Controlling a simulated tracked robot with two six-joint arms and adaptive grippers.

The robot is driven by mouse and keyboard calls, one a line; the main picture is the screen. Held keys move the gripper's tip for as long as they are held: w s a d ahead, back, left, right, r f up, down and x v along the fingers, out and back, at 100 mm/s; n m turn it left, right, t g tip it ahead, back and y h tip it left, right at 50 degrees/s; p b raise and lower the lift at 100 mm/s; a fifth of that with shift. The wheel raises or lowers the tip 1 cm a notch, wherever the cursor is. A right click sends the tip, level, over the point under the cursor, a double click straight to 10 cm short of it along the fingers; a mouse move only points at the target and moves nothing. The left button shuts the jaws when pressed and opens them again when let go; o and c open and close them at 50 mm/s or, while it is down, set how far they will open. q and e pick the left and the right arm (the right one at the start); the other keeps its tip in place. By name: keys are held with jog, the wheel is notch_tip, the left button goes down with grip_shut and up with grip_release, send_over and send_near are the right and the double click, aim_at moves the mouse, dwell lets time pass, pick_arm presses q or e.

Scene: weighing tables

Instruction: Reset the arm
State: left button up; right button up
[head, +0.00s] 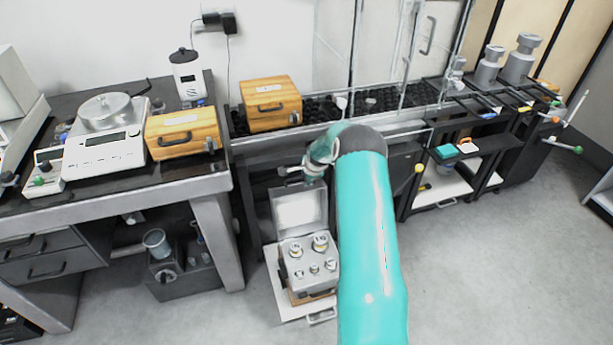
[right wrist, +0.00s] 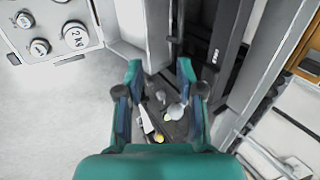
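My right arm (head: 368,230) is teal and rises from the bottom of the head view, bending at a dark grey joint. Its wrist end (head: 318,158) is above and behind the open weight case. In the right wrist view my right gripper (right wrist: 160,70) is open, its two teal fingers apart with nothing held between them. The floor and some small items show beyond the fingers. My left arm and left gripper are not in view.
A weight case (head: 320,278) with several metal weights stands open below the arm. A balance (head: 108,148) and a wooden box (head: 183,133) are on the left table. Another wooden box (head: 270,103) stands on the back bench. Floor at the right is clear.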

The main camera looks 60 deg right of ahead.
jog(key=shift+w, duration=0.1)
jog(key=w+a+f+n+y+p, duration=0.1)
jog(key=w+a+n+y, duration=0.1)
jog(key=w+a, duration=0.65)
jog(key=w+a+n+y+p, duration=0.2)
jog(key=w+a, duration=0.2)
jog(key=a, duration=0.9)
jog(key=s+a+f+n+y, duration=0.1)
jog(key=a+f+n, duration=0.1)
jog(key=a, duration=0.7)
jog(key=s+a+f+n+y, duration=0.1)
jog(key=a+n, duration=0.1)
jog(key=a, duration=0.7)
jog(key=s+a+f+n+g+y+p, duration=0.15)
jog(key=s+a+n, duration=0.35)
jog(key=a, duration=0.6)
jog(key=s+a+n+g, duration=0.1)
jog(key=s+a+n, duration=0.3)
jog(key=s+n, duration=0.2)
jog(key=s+a+r+n+g+y, duration=0.1)
jog(key=s+a+n, duration=0.4)
jog(key=s, duration=0.6)
jog(key=shift+s+a+n+p, duration=0.25)
jog(key=shift+n+p, duration=0.1)
jog(key=shift+n, duration=0.15)
